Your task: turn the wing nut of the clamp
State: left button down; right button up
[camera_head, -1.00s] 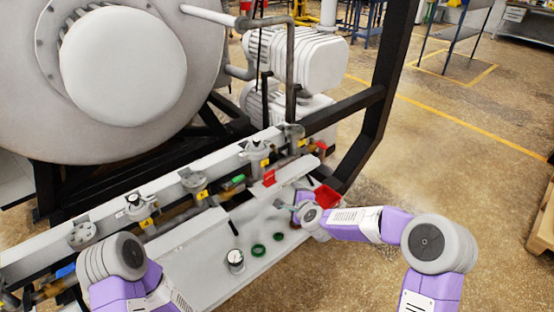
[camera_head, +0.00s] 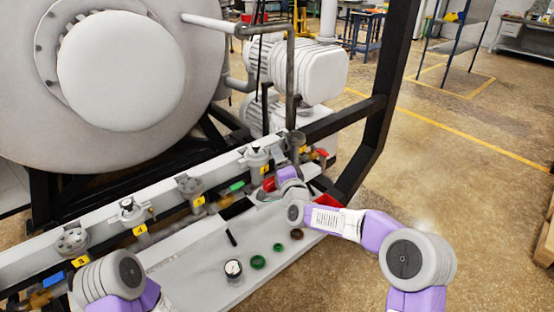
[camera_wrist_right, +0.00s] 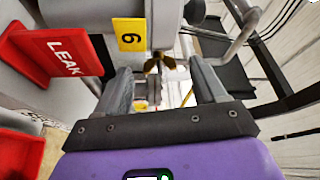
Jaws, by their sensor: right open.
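In the right wrist view a small brass wing nut (camera_wrist_right: 158,62) shows ahead between my fingers. It appears to belong to the clamp, whose body below it is small and partly hidden. My right gripper (camera_wrist_right: 160,82) is open, one finger on each side of the wing nut's line and nothing visibly held between them. In the head view my right gripper (camera_head: 268,194) is at the pipe row, below a yellow number tag (camera_head: 264,170); the wing nut cannot be made out there. My left arm shows at the lower left, but its gripper is out of view.
A red LEAK sign (camera_wrist_right: 62,52) stands close to the left finger in the wrist view. Green rings (camera_head: 258,262), a brown ring (camera_head: 297,234), a gauge (camera_head: 233,269) and a black pen-like item (camera_head: 231,238) lie on the white shelf (camera_head: 205,292). A black frame post (camera_head: 383,100) rises at right.

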jog(key=shift+x, duration=0.85)
